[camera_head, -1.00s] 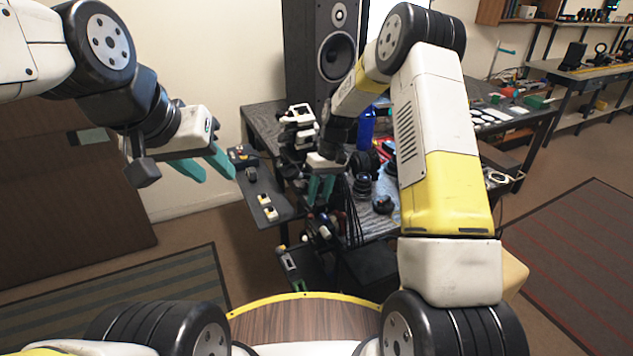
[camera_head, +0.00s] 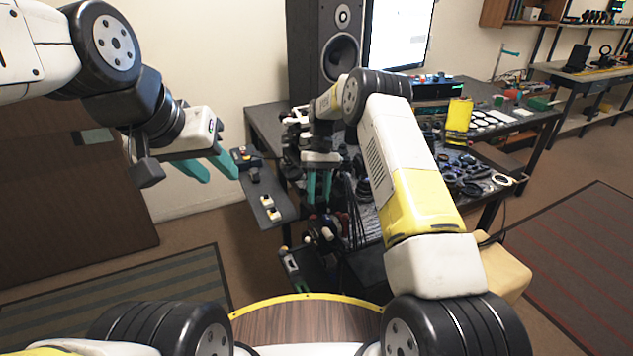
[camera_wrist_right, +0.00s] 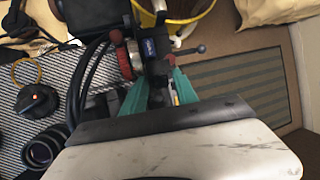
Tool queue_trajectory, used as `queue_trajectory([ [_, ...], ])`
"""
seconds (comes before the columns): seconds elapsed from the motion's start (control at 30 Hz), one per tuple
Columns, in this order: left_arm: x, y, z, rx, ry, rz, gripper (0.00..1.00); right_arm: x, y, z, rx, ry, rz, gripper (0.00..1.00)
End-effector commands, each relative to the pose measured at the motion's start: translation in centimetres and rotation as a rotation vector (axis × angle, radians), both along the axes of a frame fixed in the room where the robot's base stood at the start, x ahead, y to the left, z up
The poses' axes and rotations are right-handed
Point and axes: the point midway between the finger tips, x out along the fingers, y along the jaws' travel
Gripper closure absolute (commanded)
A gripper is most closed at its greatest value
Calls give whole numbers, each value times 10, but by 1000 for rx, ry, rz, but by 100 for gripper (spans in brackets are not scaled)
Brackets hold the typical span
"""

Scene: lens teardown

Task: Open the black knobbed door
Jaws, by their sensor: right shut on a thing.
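I cannot clearly pick out a black knobbed door. My right gripper (camera_head: 318,204) points down at the front edge of the cluttered table, above a group of dark tools. In the right wrist view its teal fingers (camera_wrist_right: 158,90) are shut on a narrow dark part (camera_wrist_right: 157,70), mostly hidden between them. My left gripper (camera_head: 222,178) is open and empty in the air, left of the table.
The table (camera_head: 262,118) carries many lens parts, and a tall speaker (camera_head: 325,55) stands behind it. A narrow side shelf (camera_head: 275,188) holds small white and yellow parts. A black knob with an orange mark (camera_wrist_right: 38,101) lies on the striped mat. Striped rugs (camera_head: 130,300) cover open floor.

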Motion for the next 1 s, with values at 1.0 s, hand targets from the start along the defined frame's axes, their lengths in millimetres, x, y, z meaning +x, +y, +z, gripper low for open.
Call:
queue_trajectory([
  [1.0, 0, 0, 0, 0, 0, 0, 64, 37, -4, 66, 2, -2, 1, 56],
])
